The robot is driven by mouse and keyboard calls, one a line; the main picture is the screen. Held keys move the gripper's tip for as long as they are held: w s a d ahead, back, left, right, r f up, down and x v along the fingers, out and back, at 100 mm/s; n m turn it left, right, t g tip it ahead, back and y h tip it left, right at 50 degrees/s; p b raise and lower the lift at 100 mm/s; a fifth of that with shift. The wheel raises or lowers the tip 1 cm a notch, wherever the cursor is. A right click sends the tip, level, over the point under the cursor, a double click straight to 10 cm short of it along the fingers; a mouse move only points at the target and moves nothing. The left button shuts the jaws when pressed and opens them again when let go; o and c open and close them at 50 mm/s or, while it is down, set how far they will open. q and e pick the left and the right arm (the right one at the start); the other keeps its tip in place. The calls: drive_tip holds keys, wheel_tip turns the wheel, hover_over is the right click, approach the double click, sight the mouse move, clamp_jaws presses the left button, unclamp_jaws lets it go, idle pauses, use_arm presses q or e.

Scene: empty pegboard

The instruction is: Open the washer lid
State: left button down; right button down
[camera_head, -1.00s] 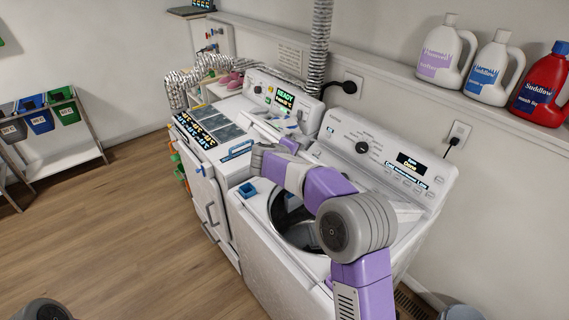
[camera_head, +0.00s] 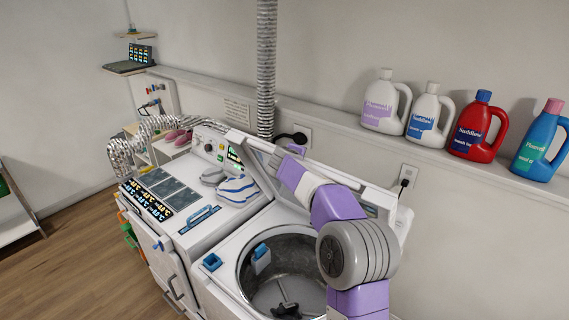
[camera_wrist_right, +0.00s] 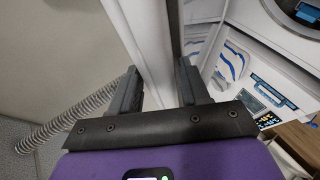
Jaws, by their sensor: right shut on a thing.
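The white washer lid (camera_head: 254,158) stands raised and tilted back behind the open drum (camera_head: 285,262) in the head view. My right arm reaches across the washer to the lid's upper edge; its fingertips are hidden there. In the right wrist view my right gripper (camera_wrist_right: 160,88) has its two dark fingers on either side of the lid's edge (camera_wrist_right: 148,45) and is shut on it. The drum, with its agitator at the bottom, shows uncovered. My left gripper is out of view.
A dryer (camera_head: 182,205) with folded striped cloth (camera_head: 238,190) on top stands left of the washer. A shelf behind holds several detergent bottles, including a red one (camera_head: 475,130). A silver duct (camera_head: 266,70) rises behind the lid.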

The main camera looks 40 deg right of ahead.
drive_tip(key=shift+s+d+f, duration=0.1)
drive_tip(key=shift+d+f, duration=0.2)
drive_tip(key=c, duration=0.8)
unclamp_jaws()
drive_tip(key=shift+o, duration=0.3)
drive_tip(key=shift+d+f, duration=0.15)
drive_tip(key=shift+d, duration=0.15)
drive_tip(key=shift+a+r, duration=0.25)
drive_tip(key=shift+a, duration=0.05)
drive_tip(key=shift+s+a+r, duration=0.1)
drive_tip(key=shift+a+r, duration=0.1)
drive_tip(key=shift+a, duration=0.1)
drive_tip(key=b+v, duration=0.2)
drive_tip(key=v, duration=0.4)
drive_tip(key=shift+s, duration=0.15)
